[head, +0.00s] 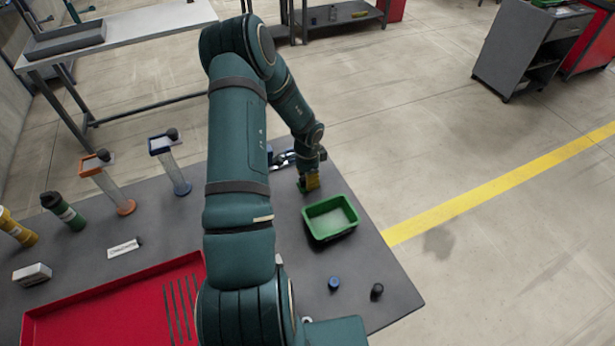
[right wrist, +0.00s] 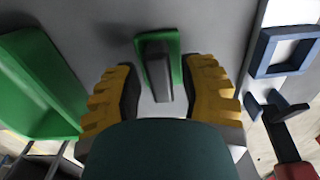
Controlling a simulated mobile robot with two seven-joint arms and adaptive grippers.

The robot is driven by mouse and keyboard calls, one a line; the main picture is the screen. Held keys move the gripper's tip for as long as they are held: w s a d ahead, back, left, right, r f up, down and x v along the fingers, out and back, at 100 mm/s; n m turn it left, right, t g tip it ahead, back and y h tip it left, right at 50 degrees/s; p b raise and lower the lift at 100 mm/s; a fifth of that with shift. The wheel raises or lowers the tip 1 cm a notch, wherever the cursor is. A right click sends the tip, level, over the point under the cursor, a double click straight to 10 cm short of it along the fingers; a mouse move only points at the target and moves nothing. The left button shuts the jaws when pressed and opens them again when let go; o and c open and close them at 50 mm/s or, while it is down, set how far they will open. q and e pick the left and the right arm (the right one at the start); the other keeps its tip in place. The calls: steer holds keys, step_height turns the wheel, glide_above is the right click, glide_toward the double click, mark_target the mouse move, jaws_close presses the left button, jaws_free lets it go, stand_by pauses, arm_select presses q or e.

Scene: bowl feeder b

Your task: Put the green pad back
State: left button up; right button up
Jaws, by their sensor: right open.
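The green pad (right wrist: 174,48) shows in the right wrist view as a small green piece with a dark grey upright part. It is on the grey table, between the yellow fingers of my right gripper (right wrist: 160,80). The fingers are apart, with a gap on each side of it, and do not visibly touch it. In the head view my right gripper (head: 312,180) is low over the table behind the green bin, and a bit of the green pad (head: 303,188) shows under it. The palm hides part of the near side. My left gripper is not in view.
A green bin (head: 308,222) stands close to the gripper. Blue (head: 334,283) and black (head: 377,291) knobs lie near the front right. A red tray (head: 100,300), bottles and clear tubes are at left. A blue square frame (right wrist: 262,65) shows in the wrist view.

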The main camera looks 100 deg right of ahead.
step_height(320, 180, up, 12)
steer(key=p, duration=0.1)
stand_by(0.5)
steer(key=shift+f, duration=0.1)
